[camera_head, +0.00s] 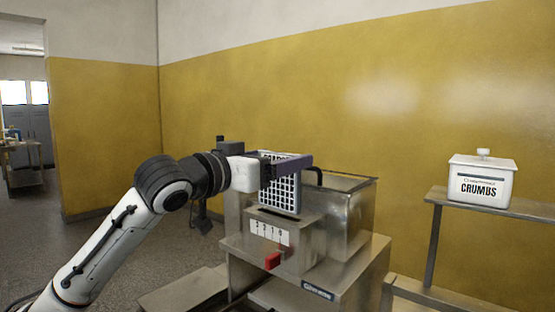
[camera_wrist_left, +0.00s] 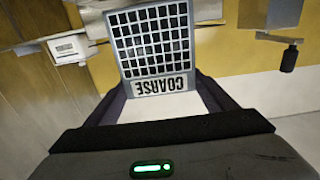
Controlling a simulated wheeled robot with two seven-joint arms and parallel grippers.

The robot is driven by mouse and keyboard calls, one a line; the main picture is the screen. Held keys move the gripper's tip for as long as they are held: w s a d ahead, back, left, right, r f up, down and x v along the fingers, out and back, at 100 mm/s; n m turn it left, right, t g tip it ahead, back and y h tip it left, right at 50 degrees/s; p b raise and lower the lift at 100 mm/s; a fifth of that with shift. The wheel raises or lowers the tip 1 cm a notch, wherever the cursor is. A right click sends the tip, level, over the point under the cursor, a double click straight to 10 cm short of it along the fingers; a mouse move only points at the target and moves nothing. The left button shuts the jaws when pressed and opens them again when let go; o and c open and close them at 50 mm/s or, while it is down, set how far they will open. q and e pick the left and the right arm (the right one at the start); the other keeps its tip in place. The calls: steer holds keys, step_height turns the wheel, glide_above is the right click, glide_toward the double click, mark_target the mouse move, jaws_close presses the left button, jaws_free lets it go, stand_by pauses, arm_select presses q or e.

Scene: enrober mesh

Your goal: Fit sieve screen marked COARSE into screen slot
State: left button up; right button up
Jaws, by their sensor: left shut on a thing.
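The sieve screen (camera_head: 287,192) is a light grey grid plate. It hangs upright below my left gripper (camera_head: 286,161) in the head view. In the left wrist view the screen (camera_wrist_left: 153,42) shows its COARSE label upside down between the fingers. My left gripper is shut on the labelled end of the screen. The screen slot (camera_head: 272,214) is a dark slit in the top of the steel housing at the machine's front. The screen's lower edge is right by the slot; I cannot tell whether it is above it or inside it. My right gripper is not in view.
The steel machine (camera_head: 350,262) has an open tank (camera_head: 345,215) right of the slot. A numbered white plate (camera_head: 269,232) and a red knob (camera_head: 272,261) are on its front. A white CRUMBS box (camera_head: 482,182) stands on a side shelf (camera_head: 520,210). A yellow wall is behind.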

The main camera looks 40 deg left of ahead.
mark_target(276, 204)
arm_select(q)
steer(key=shift+p, duration=0.45)
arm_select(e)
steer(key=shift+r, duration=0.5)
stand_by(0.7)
arm_select(q)
steer(key=shift+f+b, duration=0.6)
steer(key=shift+f, duration=0.15)
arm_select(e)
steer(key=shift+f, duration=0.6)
arm_select(q)
steer(key=shift+f+b, duration=0.5)
steer(key=shift+f, duration=0.1)
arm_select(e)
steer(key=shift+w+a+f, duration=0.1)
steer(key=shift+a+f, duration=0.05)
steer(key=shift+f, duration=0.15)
arm_select(q)
steer(key=shift+f+b, duration=0.35)
steer(key=shift+f, duration=0.15)
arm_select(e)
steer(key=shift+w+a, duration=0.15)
arm_select(q)
steer(key=shift+f+b, duration=0.7)
steer(key=shift+f, duration=0.25)
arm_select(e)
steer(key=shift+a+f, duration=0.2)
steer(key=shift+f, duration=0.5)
